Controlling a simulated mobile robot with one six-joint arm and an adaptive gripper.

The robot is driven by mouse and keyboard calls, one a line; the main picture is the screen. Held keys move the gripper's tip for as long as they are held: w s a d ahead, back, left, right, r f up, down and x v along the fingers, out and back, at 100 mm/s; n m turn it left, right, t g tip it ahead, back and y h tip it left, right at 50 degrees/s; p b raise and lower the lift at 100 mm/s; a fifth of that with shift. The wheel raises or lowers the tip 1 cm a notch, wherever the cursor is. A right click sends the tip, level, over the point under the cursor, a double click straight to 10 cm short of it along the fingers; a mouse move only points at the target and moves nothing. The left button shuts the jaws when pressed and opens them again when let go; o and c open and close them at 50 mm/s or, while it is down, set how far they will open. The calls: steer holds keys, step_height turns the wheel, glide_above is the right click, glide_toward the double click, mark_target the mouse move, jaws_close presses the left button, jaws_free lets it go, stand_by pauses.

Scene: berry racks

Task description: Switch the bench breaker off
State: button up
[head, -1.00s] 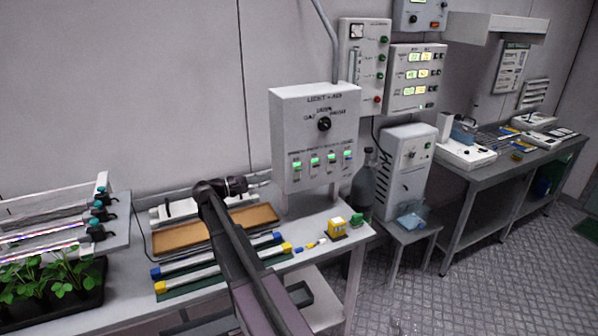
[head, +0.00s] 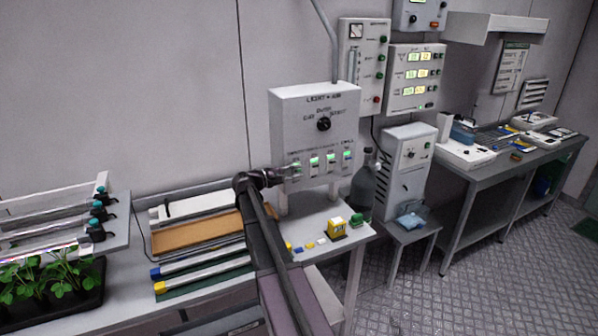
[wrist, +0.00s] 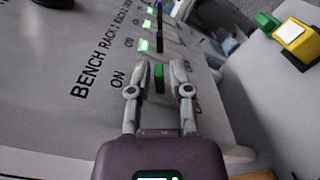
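The white breaker panel (head: 285,120) stands at the back of the bench, with a row of green-lit breakers low on its face. The bench breaker is the leftmost; in the wrist view its green lever (wrist: 158,77) sits between the ON and OFF marks, near the word BENCH. My gripper (head: 292,170) is at the lower left of the panel and partly covers this breaker in the head view. In the wrist view my gripper (wrist: 158,68) is open, one finger on each side of the green lever. I cannot tell whether a finger touches it.
More lit breakers (head: 331,160) stand close to the right, and a black knob (head: 323,124) is above. A dark bottle (head: 364,188) is right of the panel. A yellow block (head: 337,229) and small coloured pieces lie on the bench (head: 316,215) below.

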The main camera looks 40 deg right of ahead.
steer(key=shift+d, duration=0.3)
